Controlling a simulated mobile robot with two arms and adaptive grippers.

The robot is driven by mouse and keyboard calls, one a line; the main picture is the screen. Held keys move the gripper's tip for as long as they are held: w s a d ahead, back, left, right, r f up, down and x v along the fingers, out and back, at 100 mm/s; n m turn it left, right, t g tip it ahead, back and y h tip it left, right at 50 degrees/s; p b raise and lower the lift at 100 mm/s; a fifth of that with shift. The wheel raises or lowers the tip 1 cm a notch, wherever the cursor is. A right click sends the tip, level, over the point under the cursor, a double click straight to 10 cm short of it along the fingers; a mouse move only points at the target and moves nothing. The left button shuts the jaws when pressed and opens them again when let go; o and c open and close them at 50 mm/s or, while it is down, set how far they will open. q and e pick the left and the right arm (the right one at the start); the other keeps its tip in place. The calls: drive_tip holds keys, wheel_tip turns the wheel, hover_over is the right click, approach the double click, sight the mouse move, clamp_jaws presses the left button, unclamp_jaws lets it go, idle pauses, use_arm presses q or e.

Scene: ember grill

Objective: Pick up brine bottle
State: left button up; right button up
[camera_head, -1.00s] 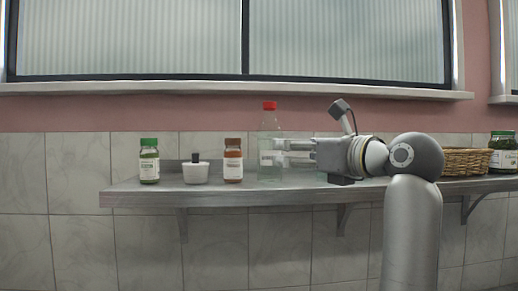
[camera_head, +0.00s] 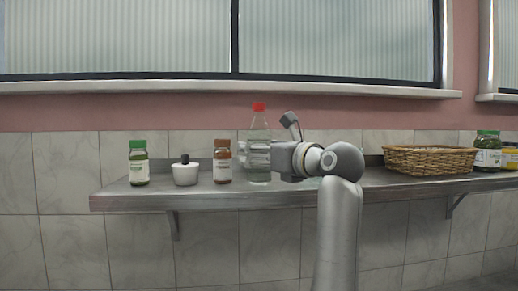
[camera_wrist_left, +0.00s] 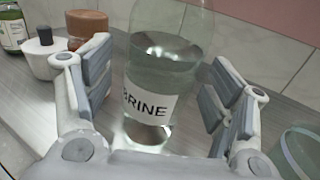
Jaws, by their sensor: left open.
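The brine bottle (camera_head: 259,129) is clear with a red cap and stands upright on the metal shelf. In the left wrist view its white label on the bottle (camera_wrist_left: 150,100) reads "BRINE". My left gripper (camera_head: 252,155) is open at the bottle's mid height, reaching in from the right. In the left wrist view the open gripper (camera_wrist_left: 160,88) has one finger on each side of the bottle, with narrow gaps showing. The bottle's cap is out of the wrist view. My right gripper is not in view.
Left of the bottle on the shelf (camera_head: 130,200) stand a brown-capped jar (camera_head: 222,163), a white pot with a black knob (camera_head: 186,174) and a green-capped jar (camera_head: 139,165). A clear round vessel (camera_wrist_left: 298,152) is close right. A wicker basket (camera_head: 430,160) and jars stand farther right.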

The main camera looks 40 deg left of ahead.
use_arm(q)
drive_tip(key=c, duration=0.9)
drive_tip(key=shift+c, duration=0.3)
drive_tip(key=shift+r, duration=0.15)
